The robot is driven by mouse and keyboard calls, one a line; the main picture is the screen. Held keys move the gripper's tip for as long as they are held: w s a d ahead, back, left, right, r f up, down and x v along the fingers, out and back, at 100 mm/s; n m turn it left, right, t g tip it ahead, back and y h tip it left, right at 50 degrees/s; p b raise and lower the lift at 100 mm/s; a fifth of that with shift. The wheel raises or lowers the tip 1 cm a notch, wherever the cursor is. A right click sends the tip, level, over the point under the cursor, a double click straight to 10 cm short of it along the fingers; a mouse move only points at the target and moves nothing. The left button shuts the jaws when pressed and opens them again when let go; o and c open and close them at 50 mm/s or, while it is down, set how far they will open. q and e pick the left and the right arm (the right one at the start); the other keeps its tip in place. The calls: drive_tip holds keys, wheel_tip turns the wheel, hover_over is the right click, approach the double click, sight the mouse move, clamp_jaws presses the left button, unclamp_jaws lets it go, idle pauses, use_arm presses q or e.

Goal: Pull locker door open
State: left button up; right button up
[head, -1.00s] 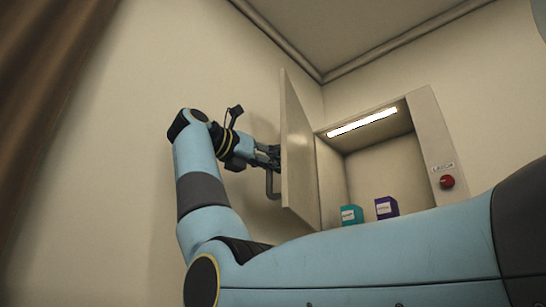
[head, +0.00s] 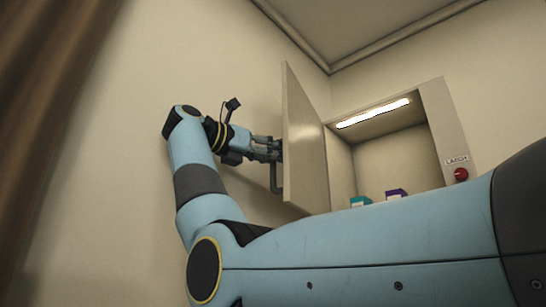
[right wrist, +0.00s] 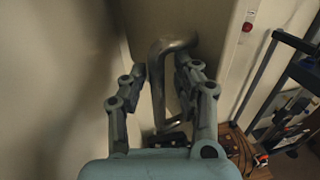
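The locker door (head: 304,145) stands swung wide open, roughly square to the lit locker opening (head: 395,165). Its bar handle (head: 275,183) is on the door's left face. My right gripper (head: 270,150) is at this handle. In the right wrist view the handle (right wrist: 157,95) stands between the two fingers of my right gripper (right wrist: 163,75), with visible gaps beside the bar, so the fingers look open around it rather than clamped. My left gripper is not in view.
A teal box (head: 360,201) and a purple box (head: 396,194) sit inside the locker, partly hidden by my arm. A red knob (head: 461,174) is on the locker's right frame. A brown curtain (head: 40,110) hangs at left. A shelf rack (right wrist: 290,75) shows in the right wrist view.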

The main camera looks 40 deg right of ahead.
drive_tip(key=shift+o, duration=0.4)
drive_tip(key=shift+d, duration=0.45)
drive_tip(key=shift+a, duration=0.1)
drive_tip(key=a, duration=1.2)
drive_tip(key=shift+w, duration=0.2)
drive_tip(key=shift+f, duration=0.15)
